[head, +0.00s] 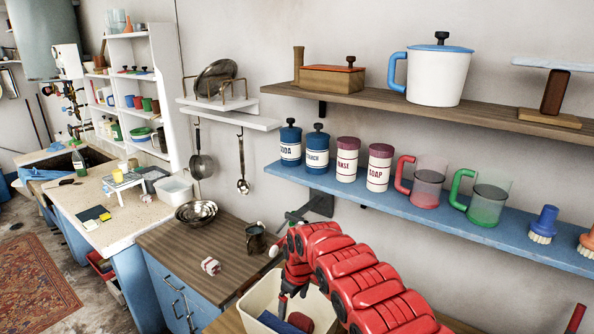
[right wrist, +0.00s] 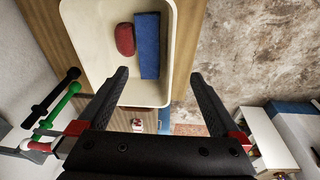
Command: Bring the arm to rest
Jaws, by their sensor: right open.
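My right arm, in red segments, comes in from the lower right of the head view and bends down at its end. My right gripper (head: 284,298) hangs over a cream tub (head: 255,298) and is partly hidden by the tub and arm. In the right wrist view the right gripper (right wrist: 158,76) has its two black fingers wide apart with nothing between them. Past the fingertips, the tub (right wrist: 95,30) holds a red rounded block (right wrist: 124,39) and a blue block (right wrist: 147,45) side by side. My left gripper is not in view.
A blue shelf (head: 345,190) with canisters and mugs runs along the wall above and behind the right arm. A dark mug (head: 256,240), a red-and-white item (head: 210,266) and metal bowls (head: 196,212) stand on the wooden counter (head: 170,243) left of the arm.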

